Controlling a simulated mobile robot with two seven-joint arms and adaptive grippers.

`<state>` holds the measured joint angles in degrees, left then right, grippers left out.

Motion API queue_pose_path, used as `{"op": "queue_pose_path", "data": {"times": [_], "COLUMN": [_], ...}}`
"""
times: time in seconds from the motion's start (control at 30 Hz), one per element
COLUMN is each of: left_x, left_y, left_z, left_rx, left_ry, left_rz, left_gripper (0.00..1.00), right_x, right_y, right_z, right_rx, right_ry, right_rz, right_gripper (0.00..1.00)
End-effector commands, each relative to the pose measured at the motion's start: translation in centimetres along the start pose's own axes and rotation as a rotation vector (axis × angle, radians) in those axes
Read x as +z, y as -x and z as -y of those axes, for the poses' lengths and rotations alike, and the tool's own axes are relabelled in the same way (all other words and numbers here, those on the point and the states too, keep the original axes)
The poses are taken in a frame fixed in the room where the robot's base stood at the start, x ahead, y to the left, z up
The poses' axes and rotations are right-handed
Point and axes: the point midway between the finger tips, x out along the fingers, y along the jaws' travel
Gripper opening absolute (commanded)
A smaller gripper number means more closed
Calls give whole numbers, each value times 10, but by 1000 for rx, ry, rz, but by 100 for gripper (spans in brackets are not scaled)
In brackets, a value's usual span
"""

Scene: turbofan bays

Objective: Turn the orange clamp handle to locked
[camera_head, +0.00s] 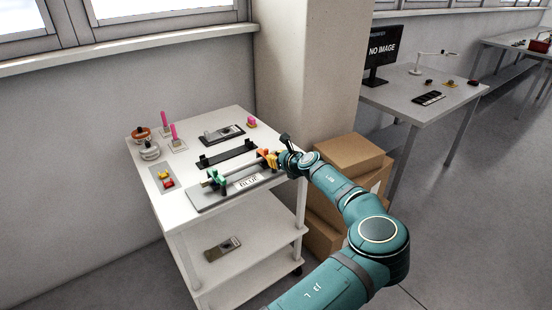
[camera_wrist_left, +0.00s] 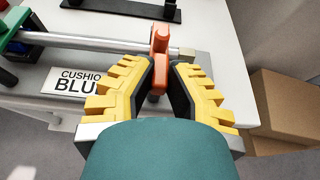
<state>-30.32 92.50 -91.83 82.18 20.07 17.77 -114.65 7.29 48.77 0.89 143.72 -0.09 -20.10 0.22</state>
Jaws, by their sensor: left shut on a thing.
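The orange clamp handle (camera_wrist_left: 160,45) stands up between the fingers of my left gripper (camera_wrist_left: 161,76) in the left wrist view. The gripper's yellow-padded fingers are closed on the handle from both sides, and its lower part is partly hidden. The handle sits at a grey rod (camera_wrist_left: 100,42) on a fixture with a "CUSHION BLUE" label (camera_wrist_left: 75,84), its last letters covered by a finger. In the head view my left gripper (camera_head: 273,160) is at the right end of this fixture (camera_head: 207,202), on the white cart. My right gripper is not in view.
Cardboard boxes (camera_head: 350,153) stand right of the cart. A desk with a monitor (camera_head: 383,48) is behind.

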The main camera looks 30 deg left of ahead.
Motion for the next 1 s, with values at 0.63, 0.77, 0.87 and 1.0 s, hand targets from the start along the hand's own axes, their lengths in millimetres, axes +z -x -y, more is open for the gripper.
{"op": "queue_pose_path", "data": {"times": [0.63, 0.77, 0.87, 1.0], "left_x": [-2, -2, -1, -1], "left_y": [-1, -1, 0, 6], "left_z": [0, 0, 0, 1], "left_rx": [21, 21, 21, 20], "left_ry": [8, 8, 8, 7], "left_rz": [-3, -3, -2, -2], "left_gripper": [30, 30, 30, 30], "right_x": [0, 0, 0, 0], "right_y": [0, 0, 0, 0], "right_z": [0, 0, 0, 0], "right_rx": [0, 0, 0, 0], "right_ry": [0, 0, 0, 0], "right_rz": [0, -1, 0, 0], "right_gripper": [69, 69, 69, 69]}}
